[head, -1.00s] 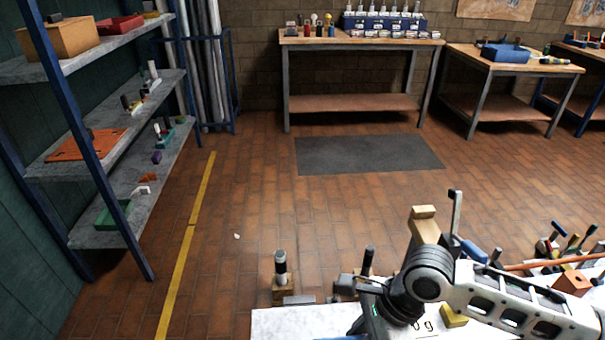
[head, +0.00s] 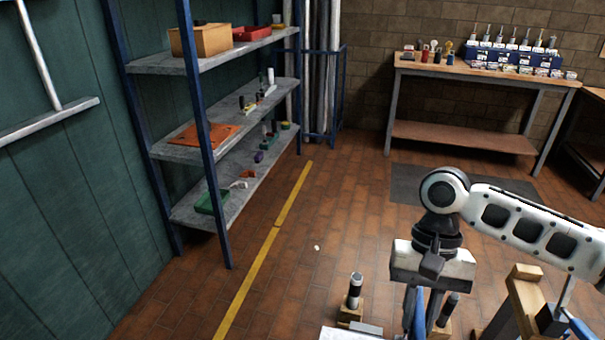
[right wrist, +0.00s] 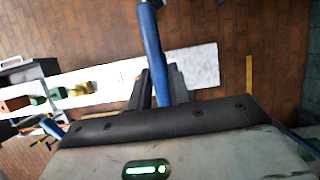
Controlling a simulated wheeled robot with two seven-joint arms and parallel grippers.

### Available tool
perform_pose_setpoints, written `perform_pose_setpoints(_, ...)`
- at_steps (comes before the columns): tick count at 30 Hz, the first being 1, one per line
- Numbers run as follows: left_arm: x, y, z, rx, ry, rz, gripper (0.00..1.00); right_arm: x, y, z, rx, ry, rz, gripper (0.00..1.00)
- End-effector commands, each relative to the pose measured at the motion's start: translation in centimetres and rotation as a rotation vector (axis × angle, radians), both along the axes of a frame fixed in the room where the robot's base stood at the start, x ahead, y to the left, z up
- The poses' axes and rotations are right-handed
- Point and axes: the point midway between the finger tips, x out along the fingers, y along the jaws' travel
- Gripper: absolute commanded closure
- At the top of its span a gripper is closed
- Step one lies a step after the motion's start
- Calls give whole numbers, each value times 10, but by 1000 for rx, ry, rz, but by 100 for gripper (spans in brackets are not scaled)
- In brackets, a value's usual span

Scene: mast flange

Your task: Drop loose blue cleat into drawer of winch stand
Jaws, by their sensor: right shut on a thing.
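My right gripper (head: 424,300) points down at the lower right of the head view, near the work surface. In the head view only a narrow strip of blue shows between the fingers. A wooden post (head: 524,295) with a grey lever stands right of the gripper; I cannot tell if it belongs to the winch stand. No drawer can be made out. My left gripper is out of view.
A white work surface (right wrist: 205,65) lies below the gripper. A shelf rack (head: 180,150) stands at the left wall and a bench (head: 470,70) at the back. Open brick floor lies between.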

Motion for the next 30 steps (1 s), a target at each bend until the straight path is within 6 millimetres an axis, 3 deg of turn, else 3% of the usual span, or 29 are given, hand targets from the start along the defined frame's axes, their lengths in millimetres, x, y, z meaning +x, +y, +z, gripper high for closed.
perform_pose_setpoints(1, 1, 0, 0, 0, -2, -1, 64, 6, -3, 12, -2, -8, 67, 100)
perform_pose_setpoints(6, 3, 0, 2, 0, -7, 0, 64, 13, -10, 33, 0, -4, 216, 100)
perform_pose_setpoints(19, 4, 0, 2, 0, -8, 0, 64, 14, -12, 35, 4, -1, 256, 100)
perform_pose_setpoints(22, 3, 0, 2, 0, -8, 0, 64, 10, -12, 12, 7, 6, 253, 100)
perform_pose_setpoints(27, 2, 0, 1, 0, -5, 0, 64, -7, -11, -53, 8, 9, 250, 100)
perform_pose_setpoints(30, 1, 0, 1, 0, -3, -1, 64, -16, -11, -82, 7, 5, 251, 100)
